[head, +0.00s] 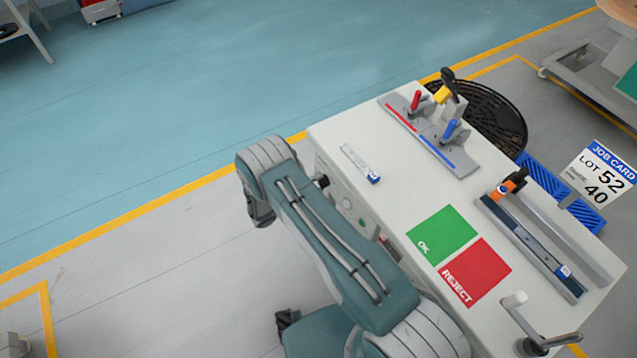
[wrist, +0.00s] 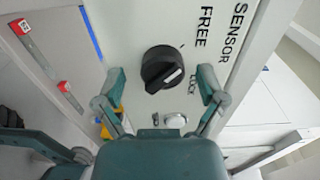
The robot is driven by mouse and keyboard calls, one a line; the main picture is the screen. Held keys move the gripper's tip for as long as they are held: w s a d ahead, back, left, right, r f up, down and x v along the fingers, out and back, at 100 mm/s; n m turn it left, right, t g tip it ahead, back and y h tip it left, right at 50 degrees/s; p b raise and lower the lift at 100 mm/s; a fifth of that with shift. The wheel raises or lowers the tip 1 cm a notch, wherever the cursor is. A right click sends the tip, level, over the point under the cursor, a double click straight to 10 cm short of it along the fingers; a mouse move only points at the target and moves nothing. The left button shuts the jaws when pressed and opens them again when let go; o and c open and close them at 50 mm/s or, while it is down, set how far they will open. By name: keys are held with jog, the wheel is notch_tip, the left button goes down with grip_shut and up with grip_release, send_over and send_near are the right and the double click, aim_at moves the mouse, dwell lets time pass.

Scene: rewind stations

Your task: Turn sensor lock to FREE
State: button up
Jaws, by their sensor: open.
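The sensor lock is a round black knob (wrist: 163,68) on a pale panel in the wrist view. The larger words FREE (wrist: 204,27) and SENSOR are printed above and to the right, with a short tick near the knob toward FREE. My gripper (wrist: 161,88) is open, with one teal finger to the left of the knob and one to the right. Gaps show on both sides, and I see no contact. In the head view my arm hides the gripper.
In the wrist view a pale round part (wrist: 176,120) sits just below the knob, close to my gripper. In the head view a white console (head: 330,130) carries a green OK pad (head: 441,235), a red REJECT pad (head: 476,272) and levers. Open floor lies left.

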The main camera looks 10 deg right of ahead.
jog(key=v, duration=1.2)
dwell(0.3)
